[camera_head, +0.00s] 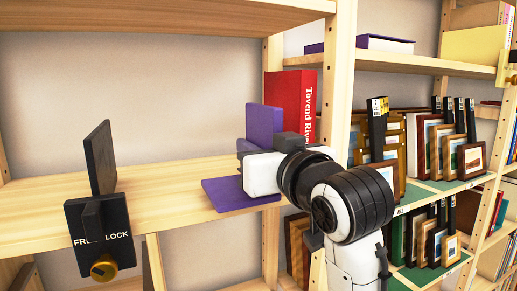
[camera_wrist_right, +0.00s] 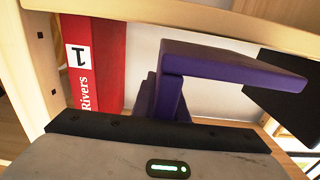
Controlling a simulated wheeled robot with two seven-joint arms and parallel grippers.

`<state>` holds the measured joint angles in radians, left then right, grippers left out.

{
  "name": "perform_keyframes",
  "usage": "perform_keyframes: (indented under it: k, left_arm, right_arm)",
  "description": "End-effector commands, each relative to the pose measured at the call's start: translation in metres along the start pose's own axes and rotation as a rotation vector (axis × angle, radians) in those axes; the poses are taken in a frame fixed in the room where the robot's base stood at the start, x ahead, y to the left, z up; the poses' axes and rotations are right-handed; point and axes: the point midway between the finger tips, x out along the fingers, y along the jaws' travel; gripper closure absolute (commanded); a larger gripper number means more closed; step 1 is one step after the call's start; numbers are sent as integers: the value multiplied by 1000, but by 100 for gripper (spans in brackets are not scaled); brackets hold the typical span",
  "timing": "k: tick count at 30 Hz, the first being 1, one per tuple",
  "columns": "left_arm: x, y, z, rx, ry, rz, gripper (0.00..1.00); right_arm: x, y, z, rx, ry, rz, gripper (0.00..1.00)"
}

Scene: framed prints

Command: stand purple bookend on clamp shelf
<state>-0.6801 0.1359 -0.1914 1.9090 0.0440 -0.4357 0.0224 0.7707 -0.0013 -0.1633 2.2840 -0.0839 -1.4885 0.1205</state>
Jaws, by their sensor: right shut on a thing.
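The purple bookend (camera_head: 263,124) is L-shaped, with an upright plate and a flat base plate (camera_head: 235,194) toward the front. My right gripper (camera_head: 248,152) is shut on it, and its hand hides part of the middle. The base plate overlaps the front edge of the clamp shelf (camera_head: 165,188) in the head view; I cannot tell whether it touches the wood. The bookend also shows in the right wrist view (camera_wrist_right: 232,62). A clamp (camera_head: 98,235) marked FREE and LOCK, with a brass knob, sits at the shelf's front left, below a dark upright plate (camera_head: 100,158). My left gripper is not in view.
A red book (camera_head: 304,92) stands right behind the bookend, near the wooden post (camera_head: 340,80). A shelf board (camera_head: 160,14) runs overhead. Racks of framed prints (camera_head: 440,150) fill the right. The shelf between clamp and bookend is bare.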

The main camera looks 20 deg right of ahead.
Motion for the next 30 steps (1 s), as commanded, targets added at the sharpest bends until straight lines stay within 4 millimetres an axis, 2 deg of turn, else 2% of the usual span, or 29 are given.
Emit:
perform_keyframes:
  k: [30]
  left_arm:
    - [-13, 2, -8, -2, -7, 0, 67]
  right_arm:
    - [76, 0, -2, 1, 6, 0, 100]
